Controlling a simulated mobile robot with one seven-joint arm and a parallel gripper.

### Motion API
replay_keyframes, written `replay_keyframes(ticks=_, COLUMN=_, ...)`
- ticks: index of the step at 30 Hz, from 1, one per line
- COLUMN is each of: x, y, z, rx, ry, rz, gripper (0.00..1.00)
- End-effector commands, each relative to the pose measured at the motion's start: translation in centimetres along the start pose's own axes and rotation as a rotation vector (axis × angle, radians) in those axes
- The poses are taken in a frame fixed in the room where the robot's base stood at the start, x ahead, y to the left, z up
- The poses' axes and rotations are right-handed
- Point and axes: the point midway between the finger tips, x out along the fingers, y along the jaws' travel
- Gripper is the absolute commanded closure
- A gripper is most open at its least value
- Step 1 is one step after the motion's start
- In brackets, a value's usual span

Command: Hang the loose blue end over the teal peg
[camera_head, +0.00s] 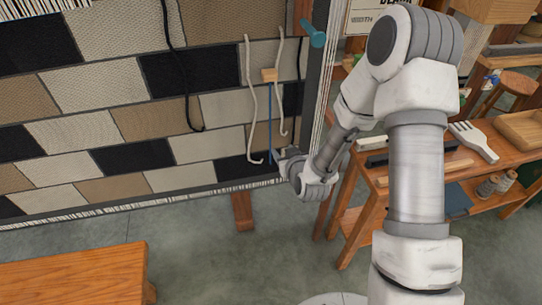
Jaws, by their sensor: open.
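The teal peg (314,37) sticks out near the upper right edge of the woven panel, on its frame. The loose blue end (270,135) is a thin strand hanging straight down in front of the panel's right side, below a small tan block (269,75). My gripper (279,157) is open at the lower right of the panel, close to the bottom of the blue strand. Whether it touches the strand cannot be told. My arm covers part of the right side of the view.
Cream strands (252,110) hang on both sides of the blue one, and a black strand (185,85) hangs farther left. A wooden bench (75,275) stands at lower left. A wooden table (465,170) with tools stands at right. Grey floor (215,265) is clear between them.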

Motion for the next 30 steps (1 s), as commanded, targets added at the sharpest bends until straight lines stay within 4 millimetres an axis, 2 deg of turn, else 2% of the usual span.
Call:
replay_keyframes(ticks=1, x=1.0, y=-0.6, z=2.4, rx=0.013, ry=0.013, rz=-0.001, gripper=0.5)
replay_keyframes(ticks=3, x=1.7, y=-1.1, z=4.1, rx=0.027, ry=0.044, rz=0.004, gripper=0.5)
replay_keyframes(ticks=6, x=2.2, y=-1.7, z=5.9, rx=0.043, ry=0.079, rz=0.014, gripper=0.5)
replay_keyframes(ticks=9, x=2.5, y=-2.0, z=6.9, rx=0.054, ry=0.103, rz=0.022, gripper=0.5)
replay_keyframes(ticks=17, x=3.5, y=-2.1, z=7.3, rx=0.061, ry=0.122, rz=0.03, gripper=0.5)
replay_keyframes(ticks=30, x=9.7, y=-1.9, z=6.6, rx=0.061, ry=0.122, rz=0.03, gripper=0.5)
